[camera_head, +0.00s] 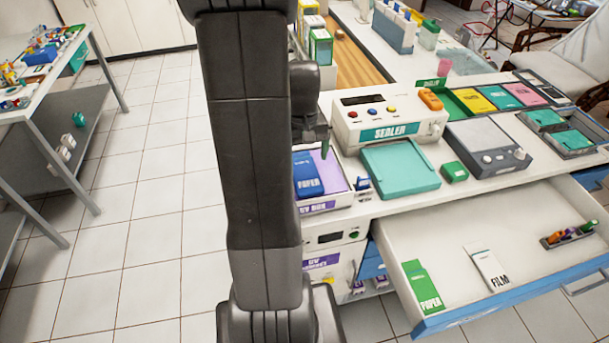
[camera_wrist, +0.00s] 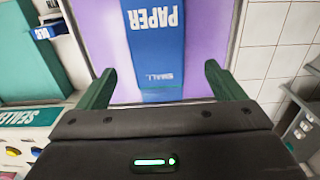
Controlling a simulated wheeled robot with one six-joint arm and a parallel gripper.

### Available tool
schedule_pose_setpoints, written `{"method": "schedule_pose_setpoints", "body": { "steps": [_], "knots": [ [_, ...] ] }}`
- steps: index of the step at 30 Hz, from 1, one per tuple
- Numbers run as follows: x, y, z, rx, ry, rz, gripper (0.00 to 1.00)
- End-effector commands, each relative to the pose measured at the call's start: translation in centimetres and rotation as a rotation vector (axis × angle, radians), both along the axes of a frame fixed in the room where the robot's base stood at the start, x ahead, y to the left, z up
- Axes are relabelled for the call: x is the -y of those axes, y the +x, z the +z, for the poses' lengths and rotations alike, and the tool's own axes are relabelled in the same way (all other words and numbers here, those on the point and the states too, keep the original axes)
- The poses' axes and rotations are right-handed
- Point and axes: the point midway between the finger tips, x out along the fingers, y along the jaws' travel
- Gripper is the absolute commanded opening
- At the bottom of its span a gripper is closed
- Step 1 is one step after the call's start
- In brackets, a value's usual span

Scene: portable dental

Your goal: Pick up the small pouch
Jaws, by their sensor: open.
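The small pouch (camera_head: 308,177) is a blue packet marked PAPER, lying on the purple bed of the UV box (camera_head: 318,207) beside the sealer. In the wrist view the small pouch (camera_wrist: 156,40) shows upside down, with PAPER and SMALL printed on it. My gripper (camera_head: 318,146) is over the box, behind my arm column's edge. In the wrist view my gripper (camera_wrist: 158,76) is open and empty, its two green fingers apart on either side of the pouch's near end. I cannot tell the height of the fingertips above the pouch.
The sealer (camera_head: 388,118) stands behind and right of the box, with a teal plate (camera_head: 400,168) in front of it. An open drawer (camera_head: 455,235) at lower right holds a green paper pouch (camera_head: 422,285) and a white film pouch (camera_head: 488,268). Tiled floor lies left.

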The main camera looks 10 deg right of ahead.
Motion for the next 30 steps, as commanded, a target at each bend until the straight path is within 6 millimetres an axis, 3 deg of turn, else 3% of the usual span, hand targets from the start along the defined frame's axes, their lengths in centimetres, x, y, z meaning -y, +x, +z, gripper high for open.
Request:
{"method": "schedule_pose_setpoints", "body": {
  "steps": [9,18,26,30],
  "knots": [
    [0.1,-0.4,-3.9,-0.003,0.001,0.0,0.89],
    [0.1,-0.3,-4.3,-0.001,0.0,0.0,0.89],
    [0.1,-0.3,-4.3,-0.001,0.0,0.0,0.4],
    [0.1,-0.3,-4.3,-0.001,0.0,0.0,0.39]
  ]
}}
